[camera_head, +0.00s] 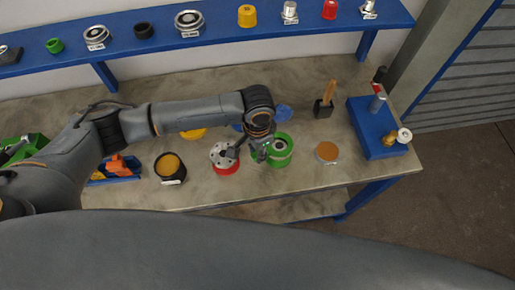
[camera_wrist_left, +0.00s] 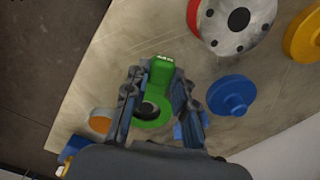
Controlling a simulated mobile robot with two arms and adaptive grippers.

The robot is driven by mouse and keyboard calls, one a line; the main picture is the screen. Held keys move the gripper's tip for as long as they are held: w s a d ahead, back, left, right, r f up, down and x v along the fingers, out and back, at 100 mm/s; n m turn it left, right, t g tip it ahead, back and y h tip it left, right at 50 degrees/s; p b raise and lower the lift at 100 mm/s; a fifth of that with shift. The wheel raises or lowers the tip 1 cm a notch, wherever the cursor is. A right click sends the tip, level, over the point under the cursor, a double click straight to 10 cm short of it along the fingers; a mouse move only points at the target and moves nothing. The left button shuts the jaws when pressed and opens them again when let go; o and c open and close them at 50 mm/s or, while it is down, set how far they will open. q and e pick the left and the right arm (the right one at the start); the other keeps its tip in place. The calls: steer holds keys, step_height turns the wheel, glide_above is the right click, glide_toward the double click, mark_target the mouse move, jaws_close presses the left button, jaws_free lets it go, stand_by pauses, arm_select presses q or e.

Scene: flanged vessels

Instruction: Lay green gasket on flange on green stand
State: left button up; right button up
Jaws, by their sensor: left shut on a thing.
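My left gripper (camera_head: 262,150) is over the left side of the green stand (camera_head: 281,162). In the left wrist view its fingers (camera_wrist_left: 160,82) are shut on a green block-like tab, which looks like part of the green gasket (camera_wrist_left: 162,72). A green ring with a dark centre lies just below the tab in that view. The flange (camera_head: 280,146) on the green stand shows only as a grey middle inside green. I cannot tell whether the gasket touches it. My right gripper is not in view.
Left of the green stand is a red stand (camera_head: 228,169) with a silver bolted flange (camera_head: 221,154). An orange disc (camera_head: 327,152) lies to the right, and a blue tray (camera_head: 372,130) stands at the table's right end. A blue part (camera_wrist_left: 231,94) lies behind.

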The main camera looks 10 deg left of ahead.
arm_select(q)
steer(key=shift+f, duration=0.3)
steer(key=o, duration=1)
steer(key=shift+o, duration=0.2)
step_height(320, 180, up, 12)
